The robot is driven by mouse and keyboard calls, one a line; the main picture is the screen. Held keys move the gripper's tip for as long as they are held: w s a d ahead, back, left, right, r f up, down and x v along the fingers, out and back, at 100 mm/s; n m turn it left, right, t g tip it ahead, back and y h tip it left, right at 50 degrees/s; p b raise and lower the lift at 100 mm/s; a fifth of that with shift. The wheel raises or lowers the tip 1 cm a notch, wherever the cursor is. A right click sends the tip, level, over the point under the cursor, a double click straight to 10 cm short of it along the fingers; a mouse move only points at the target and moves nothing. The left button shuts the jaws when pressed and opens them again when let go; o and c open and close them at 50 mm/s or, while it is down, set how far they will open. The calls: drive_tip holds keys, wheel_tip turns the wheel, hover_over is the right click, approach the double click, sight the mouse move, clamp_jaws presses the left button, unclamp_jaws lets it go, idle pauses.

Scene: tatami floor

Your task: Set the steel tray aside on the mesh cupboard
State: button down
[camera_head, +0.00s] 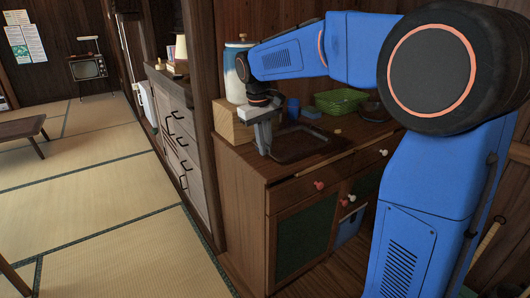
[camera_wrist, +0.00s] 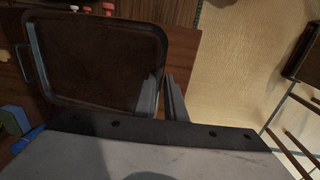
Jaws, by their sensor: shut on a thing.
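The steel tray (camera_head: 318,147) is dark, reflective and rectangular with rounded corners. It lies flat at the top of the mesh cupboard (camera_head: 261,172), near the left end; I cannot tell whether it touches the wood. In the wrist view the tray (camera_wrist: 95,60) fills the upper left, with a wire handle at its far left side. My gripper (camera_head: 264,150) points down at the tray's left end and is shut on that edge. The fingers (camera_wrist: 163,97) show beside the tray's rim in the wrist view. The exact grip point is hidden.
A green basket (camera_head: 340,101), a dark bowl (camera_head: 373,112) and blue blocks (camera_head: 311,112) stand behind the tray. A wooden box (camera_head: 232,122) and a white-and-blue jar (camera_head: 235,72) are at the left. Red and white knobs (camera_head: 319,185) front the cupboard. The tatami floor is open at left.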

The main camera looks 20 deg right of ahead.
drive_tip(key=shift+f, duration=1.2)
drive_tip(key=c, duration=1.8)
unclamp_jaws()
drive_tip(key=shift+f, duration=0.1)
drive_tip(key=r, duration=0.4)
drive_tip(key=a+r, duration=0.1)
drive_tip(key=r, duration=0.7)
drive_tip(key=shift+s+a, duration=0.2)
drive_tip(key=shift+s, duration=0.1)
